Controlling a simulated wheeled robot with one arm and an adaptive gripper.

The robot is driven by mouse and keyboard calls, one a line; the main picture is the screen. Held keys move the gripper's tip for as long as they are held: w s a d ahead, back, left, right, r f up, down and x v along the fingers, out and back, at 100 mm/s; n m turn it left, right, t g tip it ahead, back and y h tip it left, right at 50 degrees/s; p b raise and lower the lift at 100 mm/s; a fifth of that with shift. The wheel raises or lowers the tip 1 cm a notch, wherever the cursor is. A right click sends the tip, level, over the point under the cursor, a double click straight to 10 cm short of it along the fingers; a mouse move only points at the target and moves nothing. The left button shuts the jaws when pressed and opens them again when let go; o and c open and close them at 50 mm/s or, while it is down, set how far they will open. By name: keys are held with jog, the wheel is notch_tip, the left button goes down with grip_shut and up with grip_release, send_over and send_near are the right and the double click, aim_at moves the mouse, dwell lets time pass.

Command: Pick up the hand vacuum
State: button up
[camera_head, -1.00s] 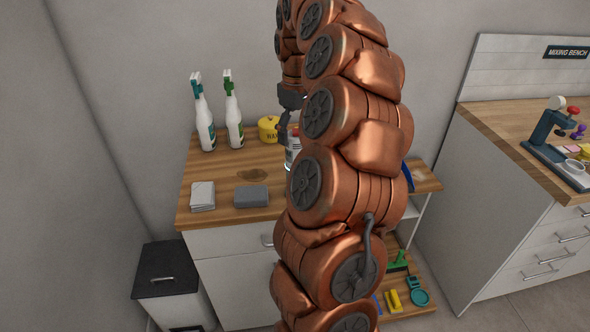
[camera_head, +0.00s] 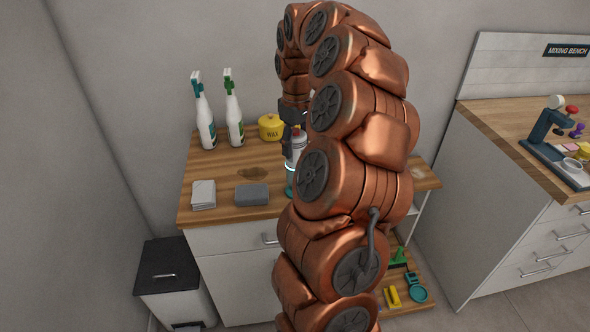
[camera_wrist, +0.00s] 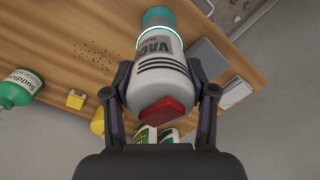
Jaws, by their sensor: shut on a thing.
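The hand vacuum has a white body with a dark label and stripes, a red part and a teal end. In the wrist view the hand vacuum (camera_wrist: 160,65) lies between my two fingers, its red part (camera_wrist: 165,112) nearest me and its teal end pointing away over the wooden top. My gripper (camera_wrist: 168,90) is shut on its body. In the head view my gripper (camera_head: 293,125) is above the low cabinet's wooden top (camera_head: 222,212), with the hand vacuum (camera_head: 297,146) partly hidden by my arm. I cannot tell whether it touches the top.
Two spray bottles (camera_head: 205,123) and a yellow wax tin (camera_head: 271,127) stand behind. A folded cloth (camera_head: 203,194) and grey sponge (camera_head: 252,194) lie in front, with a brown stain (camera_head: 252,174) near them. A bin (camera_head: 172,280) stands left; the mixing bench (camera_head: 500,215) is right.

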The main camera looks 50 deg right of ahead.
jog(key=c, duration=0.5)
jog(key=shift+r, duration=0.1)
